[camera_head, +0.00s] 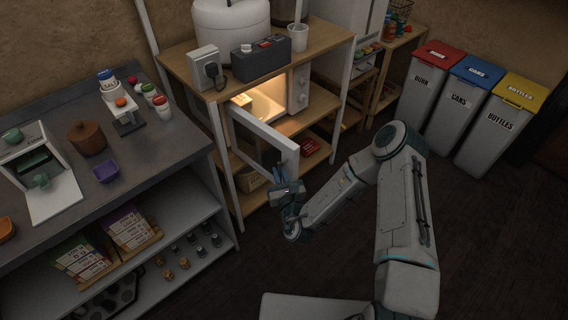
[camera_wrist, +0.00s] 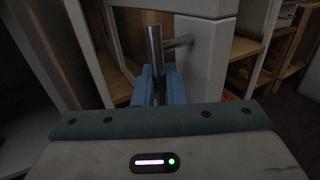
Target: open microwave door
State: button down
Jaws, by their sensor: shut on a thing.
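The microwave (camera_head: 298,88) stands on the middle shelf of a wooden rack, and its inside glows with warm light. Its white door (camera_head: 264,134) stands partly open, swung out toward me, hinged on the left. My gripper (camera_head: 283,183) is at the door's free edge, at the lower right of the door. In the wrist view the door's metal bar handle (camera_wrist: 154,48) stands upright between the blue fingers of my gripper (camera_wrist: 158,88), which are shut on it. The fingers hide the lower part of the handle.
A grey counter (camera_head: 135,163) with a brown pot and small items stands to the left. A dark box (camera_head: 261,60) and a socket block sit on the rack's top (camera_head: 225,92). Several bins (camera_head: 449,95) stand at the back right. The floor (camera_head: 480,220) at the right is clear.

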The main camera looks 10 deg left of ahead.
jog(key=shift+s+a+r+p, duration=0.2)
jog(key=shift+a+r+p, duration=0.25)
jog(key=shift+p, duration=0.25)
jog(key=shift+a+f, duration=0.1)
jog(key=shift+f, duration=0.05)
jog(key=c, duration=1.8)
grip_release()
jog(key=shift+o, duration=1)
jog(key=shift+f, duration=0.15)
jog(key=shift+s+h, duration=0.1)
jog(key=shift+h, duration=0.2)
jog(key=v, duration=1.3)
jog(key=shift+s+d+f, duration=0.2)
jog(key=shift+s+d, duration=0.05)
jog(key=shift+s, duration=0.05)
